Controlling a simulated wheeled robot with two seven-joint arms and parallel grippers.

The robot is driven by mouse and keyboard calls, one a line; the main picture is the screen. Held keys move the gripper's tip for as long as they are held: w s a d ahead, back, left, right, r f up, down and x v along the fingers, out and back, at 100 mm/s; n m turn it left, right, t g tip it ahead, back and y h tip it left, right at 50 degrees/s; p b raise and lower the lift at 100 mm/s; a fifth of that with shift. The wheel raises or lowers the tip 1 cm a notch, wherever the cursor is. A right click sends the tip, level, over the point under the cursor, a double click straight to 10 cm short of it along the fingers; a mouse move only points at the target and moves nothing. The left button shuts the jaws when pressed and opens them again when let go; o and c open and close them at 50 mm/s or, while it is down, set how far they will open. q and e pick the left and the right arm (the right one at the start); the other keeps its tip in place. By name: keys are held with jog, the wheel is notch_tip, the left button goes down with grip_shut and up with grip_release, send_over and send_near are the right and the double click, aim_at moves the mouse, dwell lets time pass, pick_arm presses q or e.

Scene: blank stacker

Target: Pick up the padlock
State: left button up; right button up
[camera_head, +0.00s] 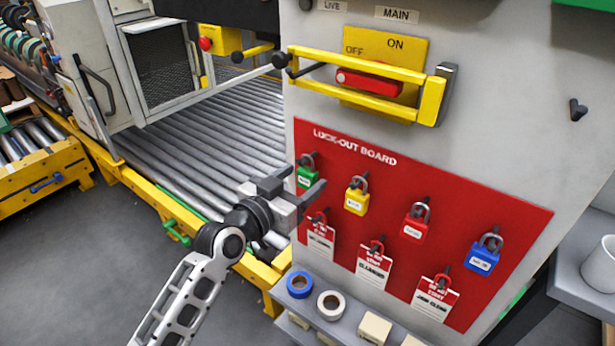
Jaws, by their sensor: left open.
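Several padlocks hang on pegs on the red lock-out board (455,205): a green padlock (304,178), a yellow padlock (356,203), a red padlock (414,229) and a blue padlock (484,257). The picture does not show which one the task means. My left gripper (300,187) is open and empty. Its fingers point right, in front of the board's left edge, close to the green padlock and overlapping the view just below it. I cannot tell whether it touches the padlock. My right gripper is not in view.
Tags hang below the padlocks, including a left tag (320,238). Above the board, a yellow guard bar (360,68) sticks out around a red switch handle (368,82). A shelf (300,312) below holds tape rolls and small boxes. A roller conveyor (205,140) lies to the left.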

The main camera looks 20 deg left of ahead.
pick_arm(q)
jog(key=shift+w+d, duration=0.1)
jog(key=shift+w, duration=0.15)
jog(key=c, duration=1.1)
jog(key=shift+r, duration=0.5)
jog(key=shift+r+p, duration=0.35)
jog(key=shift+r, duration=0.2)
jog(key=shift+f+b+v, duration=0.15)
jog(key=shift+f+v, duration=0.05)
jog(key=shift+v, duration=2.8)
jog(key=shift+f+b+v, duration=0.1)
jog(key=shift+f+v, duration=0.15)
jog(key=shift+v, duration=2.75)
jog(key=shift+f+b+v, duration=0.15)
jog(key=shift+f+v, duration=0.05)
jog(key=shift+v, duration=2.85)
